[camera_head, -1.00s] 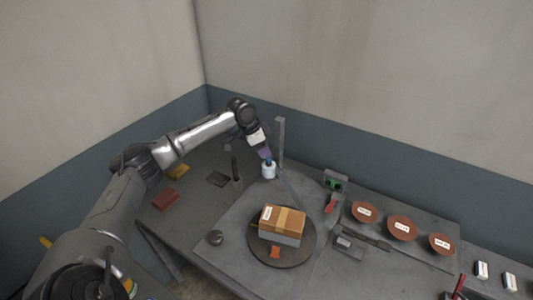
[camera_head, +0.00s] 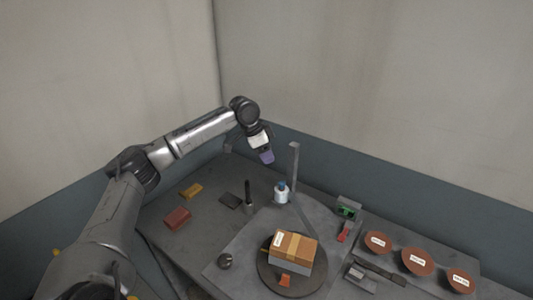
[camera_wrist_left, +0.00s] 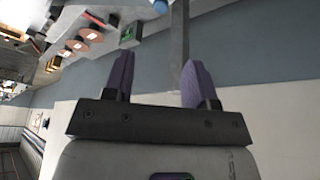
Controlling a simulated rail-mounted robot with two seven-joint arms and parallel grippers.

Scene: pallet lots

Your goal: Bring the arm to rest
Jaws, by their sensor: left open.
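My left arm reaches in from the left in the head view. Its gripper (camera_head: 267,157) is raised above the table, to the left of and higher than a white bottle with a blue top (camera_head: 281,192). The left wrist view shows its two purple fingers (camera_wrist_left: 155,80) apart with nothing between them. The bottle stands upright on the table beside a grey post (camera_head: 294,168). My right gripper is not in view.

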